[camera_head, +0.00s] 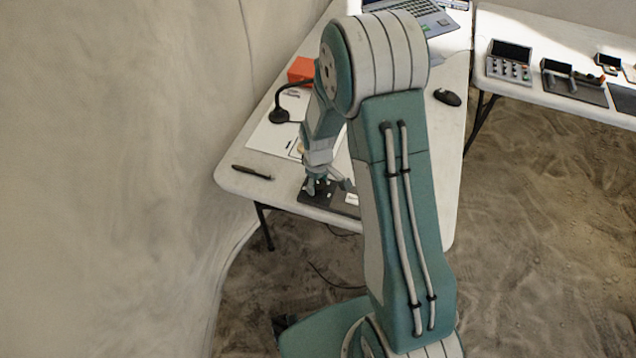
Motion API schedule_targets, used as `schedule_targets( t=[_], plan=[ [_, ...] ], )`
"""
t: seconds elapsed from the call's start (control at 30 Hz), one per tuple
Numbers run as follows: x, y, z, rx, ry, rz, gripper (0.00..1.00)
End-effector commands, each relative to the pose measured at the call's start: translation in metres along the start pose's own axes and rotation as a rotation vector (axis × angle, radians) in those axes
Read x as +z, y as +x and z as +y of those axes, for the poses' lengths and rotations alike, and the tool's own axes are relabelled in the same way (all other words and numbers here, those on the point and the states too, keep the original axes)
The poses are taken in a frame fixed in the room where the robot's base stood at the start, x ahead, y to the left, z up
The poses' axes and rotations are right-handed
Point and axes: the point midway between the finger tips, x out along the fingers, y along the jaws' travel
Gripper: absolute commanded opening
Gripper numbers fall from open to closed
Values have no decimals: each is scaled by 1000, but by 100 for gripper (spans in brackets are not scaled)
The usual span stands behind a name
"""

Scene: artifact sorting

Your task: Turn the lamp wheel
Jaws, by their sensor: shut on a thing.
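My gripper (318,186) points down at a dark panel (345,197) at the near edge of the white table. It is shut on a small dark piece on the left part of this panel, which I take for the lamp wheel. The fingers hide most of the piece, so its shape and turn angle do not show. A small bit of red shows beside the fingers. A black desk lamp (279,115) with a curved neck stands farther back on the table. I cannot tell whether it is lit.
A dark pen-like object (252,172) lies left of the panel. An orange-red box (301,70), a laptop (432,22) and a black mouse (447,97) are farther back. A second table (556,41) at the right holds several devices. My arm hides the table's middle.

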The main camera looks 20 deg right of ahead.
Motion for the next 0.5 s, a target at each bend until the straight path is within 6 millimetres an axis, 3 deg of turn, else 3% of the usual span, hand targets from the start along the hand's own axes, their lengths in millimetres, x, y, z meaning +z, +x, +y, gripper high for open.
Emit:
schedule_targets(
  t=[0.5],
  plan=[
    [-1, 1, 1, 0, 488, 2, 8]
  ],
)
